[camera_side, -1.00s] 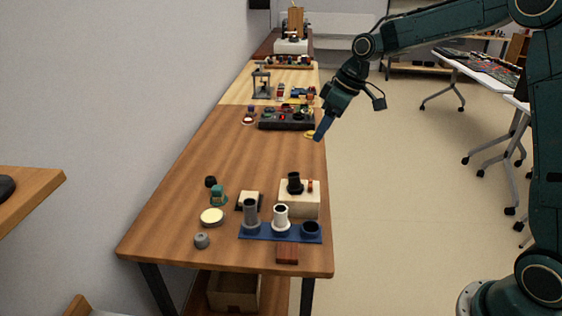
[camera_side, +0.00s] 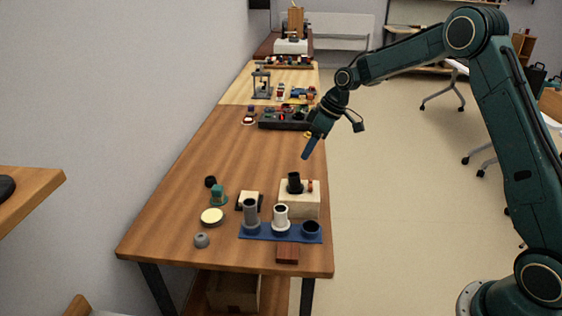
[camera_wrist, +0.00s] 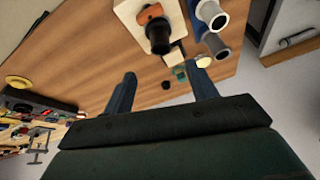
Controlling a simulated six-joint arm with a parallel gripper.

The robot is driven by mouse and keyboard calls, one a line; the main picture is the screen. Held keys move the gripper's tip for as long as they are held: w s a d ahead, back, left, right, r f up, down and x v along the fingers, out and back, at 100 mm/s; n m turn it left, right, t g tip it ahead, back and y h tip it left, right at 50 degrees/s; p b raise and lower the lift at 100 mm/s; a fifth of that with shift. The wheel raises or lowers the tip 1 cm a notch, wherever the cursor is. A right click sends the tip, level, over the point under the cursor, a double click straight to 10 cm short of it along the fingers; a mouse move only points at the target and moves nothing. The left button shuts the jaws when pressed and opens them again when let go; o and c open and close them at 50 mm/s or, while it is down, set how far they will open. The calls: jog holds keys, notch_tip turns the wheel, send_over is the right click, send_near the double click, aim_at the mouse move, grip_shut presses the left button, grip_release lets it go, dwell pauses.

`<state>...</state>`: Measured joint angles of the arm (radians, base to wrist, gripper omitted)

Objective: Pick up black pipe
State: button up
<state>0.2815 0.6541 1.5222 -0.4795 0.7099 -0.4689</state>
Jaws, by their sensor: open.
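The black pipe (camera_side: 294,184) stands upright on a cream block (camera_side: 300,205) at the right edge of the wooden table. In the wrist view the black pipe (camera_wrist: 158,37) shows at the top centre, beyond my fingertips, on the cream block (camera_wrist: 130,14). My gripper (camera_side: 305,155) is above the table, a little higher than the pipe and behind it, and not touching it. In the wrist view my gripper (camera_wrist: 163,77) has its two blue fingers spread apart with nothing between them.
A blue tray (camera_side: 265,234) in front of the block holds a grey pipe (camera_side: 251,213), a white pipe (camera_side: 281,217) and a dark ring (camera_side: 311,228). Small parts lie to the left. A black control panel (camera_side: 285,124) stands farther back. The table's middle is clear.

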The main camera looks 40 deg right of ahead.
aim_at(295, 174)
jog(key=x, duration=0.6)
jog(key=shift+a+f, duration=0.1)
jog(key=shift+f, duration=0.1)
jog(key=shift+x, duration=2.6)
jog(key=c, duration=1)
notch_tip(295, 174, up, 20)
jog(key=shift+s+f, duration=0.1)
jog(key=shift+f, duration=0.05)
